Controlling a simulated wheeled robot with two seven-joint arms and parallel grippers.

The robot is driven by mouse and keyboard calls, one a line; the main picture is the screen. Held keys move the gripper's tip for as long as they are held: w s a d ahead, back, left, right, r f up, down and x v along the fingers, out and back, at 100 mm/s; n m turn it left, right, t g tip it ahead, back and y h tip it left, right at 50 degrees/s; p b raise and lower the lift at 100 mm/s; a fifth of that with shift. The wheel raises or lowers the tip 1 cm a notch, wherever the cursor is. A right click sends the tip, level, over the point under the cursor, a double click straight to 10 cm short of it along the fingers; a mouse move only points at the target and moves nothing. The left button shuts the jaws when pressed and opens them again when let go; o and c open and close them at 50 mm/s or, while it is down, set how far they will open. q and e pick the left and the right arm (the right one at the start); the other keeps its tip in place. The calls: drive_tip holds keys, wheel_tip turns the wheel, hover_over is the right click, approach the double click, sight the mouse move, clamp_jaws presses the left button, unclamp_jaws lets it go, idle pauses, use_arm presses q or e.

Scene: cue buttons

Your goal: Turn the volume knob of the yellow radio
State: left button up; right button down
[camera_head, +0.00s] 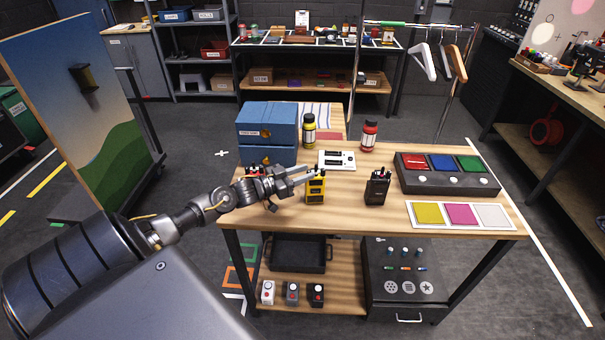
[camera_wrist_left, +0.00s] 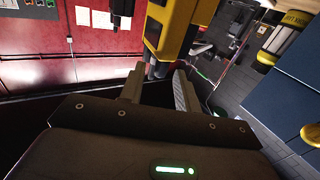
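The yellow radio (camera_head: 316,190) stands upright on the wooden table, left of its middle, with black parts on top. In the left wrist view the yellow radio (camera_wrist_left: 172,32) looks upside down, and its small black top parts, likely including the volume knob (camera_wrist_left: 153,68), point toward my fingers. My left gripper (camera_head: 308,177) is at the radio's upper left; the left wrist view shows its two fingers (camera_wrist_left: 162,75) apart, with the black top parts near the gap between the tips. I cannot tell whether they touch. My right gripper is not in view.
A black radio (camera_head: 377,188) stands to the right, and a red object (camera_head: 254,170) is partly hidden behind my arm. Blue boxes (camera_head: 267,125), a yellow bottle (camera_head: 309,130), a red bottle (camera_head: 369,135) and a button panel (camera_head: 446,174) are also on the table.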

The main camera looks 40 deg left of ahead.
use_arm(q)
clamp_jaws()
drive_tip(key=n+t+y+p, duration=0.1)
drive_tip(key=n+y+p, duration=0.1)
drive_tip(key=y+p, duration=0.1)
drive_tip(key=shift+d, duration=0.2)
drive_tip(key=shift+o, duration=0.7)
unclamp_jaws()
drive_tip(key=shift+s, duration=0.1)
drive_tip(key=b+v, duration=0.3)
drive_tip(key=v, duration=0.7)
drive_tip(key=shift+s, duration=0.35)
